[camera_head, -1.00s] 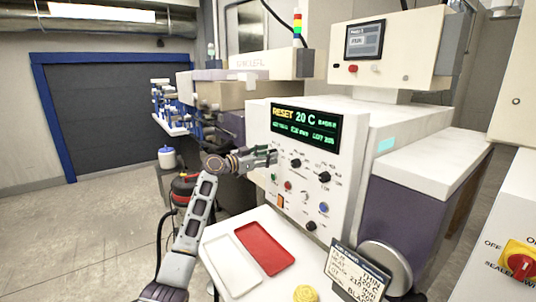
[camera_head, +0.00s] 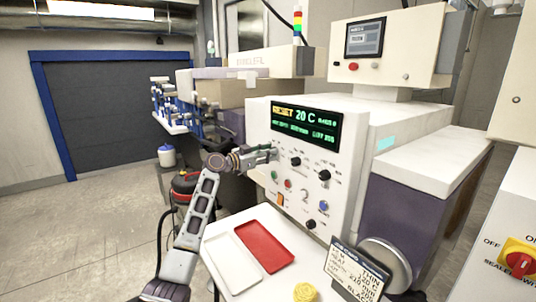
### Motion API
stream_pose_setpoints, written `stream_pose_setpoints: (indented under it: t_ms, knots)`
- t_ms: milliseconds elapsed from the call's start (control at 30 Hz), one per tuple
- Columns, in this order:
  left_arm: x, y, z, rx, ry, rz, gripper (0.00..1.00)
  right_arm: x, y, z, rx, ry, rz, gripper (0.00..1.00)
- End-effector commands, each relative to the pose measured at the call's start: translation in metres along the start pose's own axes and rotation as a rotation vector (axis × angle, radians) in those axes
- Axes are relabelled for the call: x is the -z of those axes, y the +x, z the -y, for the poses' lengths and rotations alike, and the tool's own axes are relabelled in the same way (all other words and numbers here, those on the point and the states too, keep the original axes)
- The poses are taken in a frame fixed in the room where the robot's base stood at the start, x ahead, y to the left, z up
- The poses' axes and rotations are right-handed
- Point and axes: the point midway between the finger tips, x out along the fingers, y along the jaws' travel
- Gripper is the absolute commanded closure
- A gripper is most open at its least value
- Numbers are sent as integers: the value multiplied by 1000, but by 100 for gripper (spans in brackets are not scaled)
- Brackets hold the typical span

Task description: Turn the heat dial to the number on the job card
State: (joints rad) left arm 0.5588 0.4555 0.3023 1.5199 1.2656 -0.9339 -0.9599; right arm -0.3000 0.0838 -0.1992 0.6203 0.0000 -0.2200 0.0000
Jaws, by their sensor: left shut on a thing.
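My left gripper (camera_head: 268,155) is at the left part of the white control panel (camera_head: 342,158), below its display, with the fingers shut on a small knob there. The fingers cover most of that knob, so its pointer and scale are hidden. The dark display (camera_head: 305,125) reads RESET and 20 C in its top row. The job card (camera_head: 358,273) leans at the lower right; its print is small, but a line looks like 120 C. My right gripper is not in view.
Other black knobs (camera_head: 324,175) and coloured buttons sit close to the gripper on the panel. A red tray (camera_head: 263,246) and a white tray (camera_head: 232,264) lie on the white shelf below, with a yellow object (camera_head: 305,292). A red rotary switch (camera_head: 520,263) is at the far right.

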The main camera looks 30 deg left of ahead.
Motion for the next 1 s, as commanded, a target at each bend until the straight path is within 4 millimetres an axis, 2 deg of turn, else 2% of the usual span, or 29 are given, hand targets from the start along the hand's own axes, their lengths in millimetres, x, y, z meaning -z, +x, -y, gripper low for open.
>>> stream_pose_setpoints:
  t_ms: [467,1000]
  knots:
    - [-1,0,0,-1,-152,1,95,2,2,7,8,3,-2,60]
    - [0,0,0,0,-551,1,95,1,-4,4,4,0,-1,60]
